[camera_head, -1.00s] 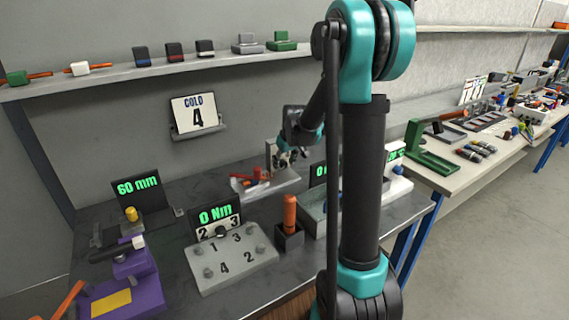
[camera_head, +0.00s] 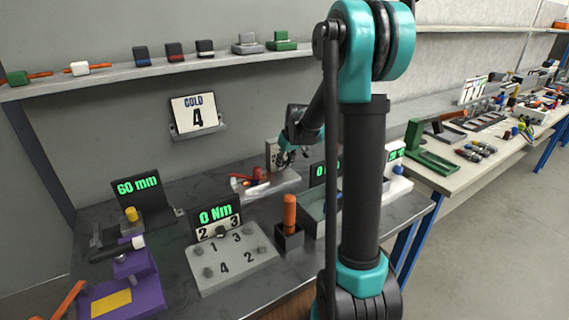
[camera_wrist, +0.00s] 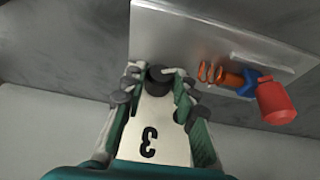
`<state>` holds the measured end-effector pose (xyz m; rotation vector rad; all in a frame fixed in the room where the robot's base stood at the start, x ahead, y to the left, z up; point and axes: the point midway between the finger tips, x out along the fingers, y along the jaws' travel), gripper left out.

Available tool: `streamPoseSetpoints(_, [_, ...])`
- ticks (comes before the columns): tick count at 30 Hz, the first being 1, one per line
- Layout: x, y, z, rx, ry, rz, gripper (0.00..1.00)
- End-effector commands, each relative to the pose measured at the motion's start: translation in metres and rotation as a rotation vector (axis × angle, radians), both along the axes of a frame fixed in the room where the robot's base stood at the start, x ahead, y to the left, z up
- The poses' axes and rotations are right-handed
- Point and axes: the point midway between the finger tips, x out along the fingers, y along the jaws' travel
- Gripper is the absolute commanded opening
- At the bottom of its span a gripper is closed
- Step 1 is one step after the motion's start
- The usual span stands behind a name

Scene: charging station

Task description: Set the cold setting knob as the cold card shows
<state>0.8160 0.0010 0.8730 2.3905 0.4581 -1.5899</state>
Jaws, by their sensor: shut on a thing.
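The cold card (camera_head: 199,114) stands on a small wall ledge, marked COLD and 4. My gripper (camera_head: 285,160) is at the small grey unit with an upright panel (camera_head: 271,152) at the back of the bench. In the wrist view my gripper (camera_wrist: 158,82) is shut on a round black knob (camera_wrist: 159,74), with a finger on each side. Below the knob, the white panel (camera_wrist: 152,130) shows a 3, upside down in this view. The knob's pointer and the other marks around it are hidden by the fingers, so I cannot tell its setting.
A numbered grey block (camera_head: 232,262) and an orange-handled tool (camera_head: 290,213) in a black holder stand nearer on the bench.

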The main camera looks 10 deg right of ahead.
Motion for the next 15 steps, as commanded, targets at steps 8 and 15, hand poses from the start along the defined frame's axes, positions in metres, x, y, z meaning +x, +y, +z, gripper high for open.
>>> streamPoseSetpoints(8, [0.0024, -0.0057, -0.0003, 0.173, 0.071, -0.005, 0.00])
streamPoseSetpoints(15, [0.0041, -0.0093, -0.0016, 0.367, 0.151, -0.004, 0.00])
